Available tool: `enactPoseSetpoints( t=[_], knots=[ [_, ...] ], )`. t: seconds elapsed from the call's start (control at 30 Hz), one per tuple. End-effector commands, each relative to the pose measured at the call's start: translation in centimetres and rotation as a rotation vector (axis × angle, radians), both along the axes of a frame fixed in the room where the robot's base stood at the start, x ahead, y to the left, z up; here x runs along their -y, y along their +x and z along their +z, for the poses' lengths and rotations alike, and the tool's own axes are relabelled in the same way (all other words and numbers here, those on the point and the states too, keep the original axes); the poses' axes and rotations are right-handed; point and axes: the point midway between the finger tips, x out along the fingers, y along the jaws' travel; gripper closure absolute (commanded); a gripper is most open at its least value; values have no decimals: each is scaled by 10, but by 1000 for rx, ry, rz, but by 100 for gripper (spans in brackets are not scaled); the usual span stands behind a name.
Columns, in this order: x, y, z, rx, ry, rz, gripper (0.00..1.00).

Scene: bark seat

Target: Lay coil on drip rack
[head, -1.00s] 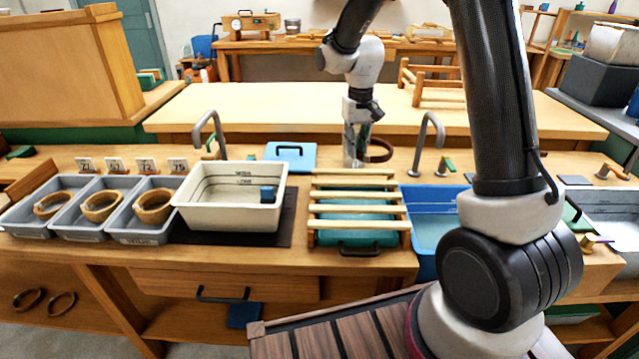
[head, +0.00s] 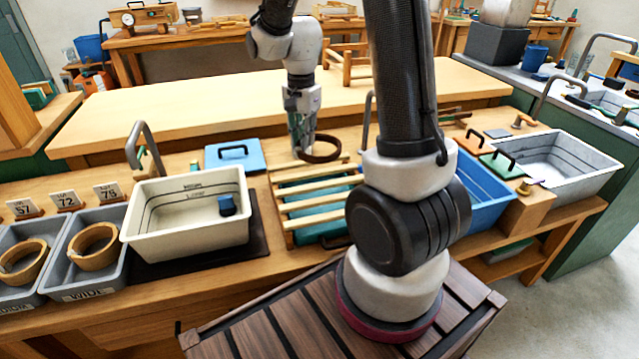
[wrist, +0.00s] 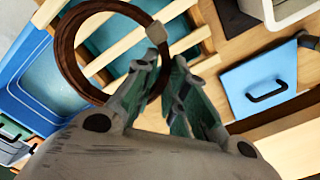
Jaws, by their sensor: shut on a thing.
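A dark brown coil (head: 322,150) is held in my gripper (head: 303,150), at the back edge of the drip rack. In the wrist view the coil (wrist: 64,62) is a ring with a pale tag or binding (wrist: 155,33) near the fingertips of my gripper (wrist: 172,75). The fingers are shut on the coil's near side. The drip rack (head: 318,203) has pale wooden slats over a teal tray. In the wrist view its slats (wrist: 118,50) show behind and through the ring. I cannot tell how high the coil is above the slats.
Grey trays with lighter coils (head: 93,247) are further left. A blue lid (head: 233,155) lies behind the basin. A blue tub (head: 485,200) is right of the rack.

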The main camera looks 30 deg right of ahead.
Motion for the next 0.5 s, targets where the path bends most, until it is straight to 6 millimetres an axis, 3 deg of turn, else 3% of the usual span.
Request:
enactPoseSetpoints(
  t=[0.3,0.5],
  knots=[
    [2,-4,-53,-4,1,-41,100],
    [2,-4,-76,-4,1,-39,100]
  ],
)
